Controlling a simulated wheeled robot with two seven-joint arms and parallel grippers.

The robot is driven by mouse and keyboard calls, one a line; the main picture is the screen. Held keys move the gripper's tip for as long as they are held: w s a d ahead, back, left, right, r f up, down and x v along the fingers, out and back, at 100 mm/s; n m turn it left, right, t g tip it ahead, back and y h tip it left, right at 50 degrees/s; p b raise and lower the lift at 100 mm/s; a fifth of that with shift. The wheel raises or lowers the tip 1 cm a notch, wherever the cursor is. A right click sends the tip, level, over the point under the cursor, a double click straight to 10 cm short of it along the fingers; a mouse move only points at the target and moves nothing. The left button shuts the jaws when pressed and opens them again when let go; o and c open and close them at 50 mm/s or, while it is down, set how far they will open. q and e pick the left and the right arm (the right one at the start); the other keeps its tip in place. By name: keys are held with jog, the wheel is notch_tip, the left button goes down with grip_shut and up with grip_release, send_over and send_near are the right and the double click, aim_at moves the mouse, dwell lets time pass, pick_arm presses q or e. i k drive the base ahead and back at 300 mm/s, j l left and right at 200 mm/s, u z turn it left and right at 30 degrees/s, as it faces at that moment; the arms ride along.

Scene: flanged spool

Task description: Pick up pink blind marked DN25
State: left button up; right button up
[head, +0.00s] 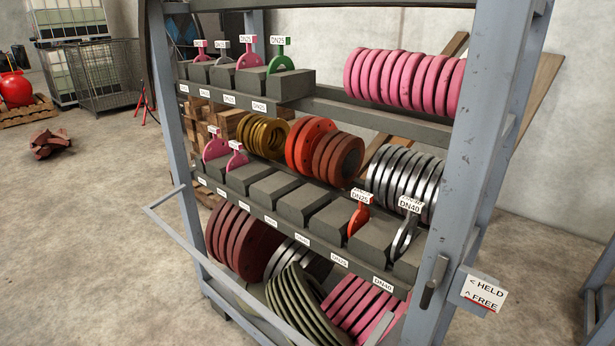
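Neither of my grippers shows in the head view. On the rack's upper shelf, a pink blind (249,60) stands in a dark block under a tag that reads DN25. A smaller pink blind (201,55) stands at the left end of that shelf; its tag is too small to read surely. On the middle shelf, two more pink blinds, one at the left end (215,148) and one beside it (237,160), carry tags I cannot read. A green blind (281,63) tagged DN25 stands right of the upper pink one. An orange-red blind (358,218) tagged DN25 stands on the middle shelf.
A grey blind (221,57) stands between the upper pink ones. A dark grey blind (404,236) is tagged DN40. Pink rings (405,82) fill the upper right. Blue-grey posts (480,130) and a front bar (215,280) frame the rack. A sign (484,290) reads HELD and FREE.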

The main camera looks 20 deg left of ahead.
aim_at(237, 160)
jog(key=j+u, duration=0.4)
jog(key=j, duration=0.15)
jog(key=j+u, duration=0.35)
jog(key=j, duration=0.25)
jog(key=k, duration=0.05)
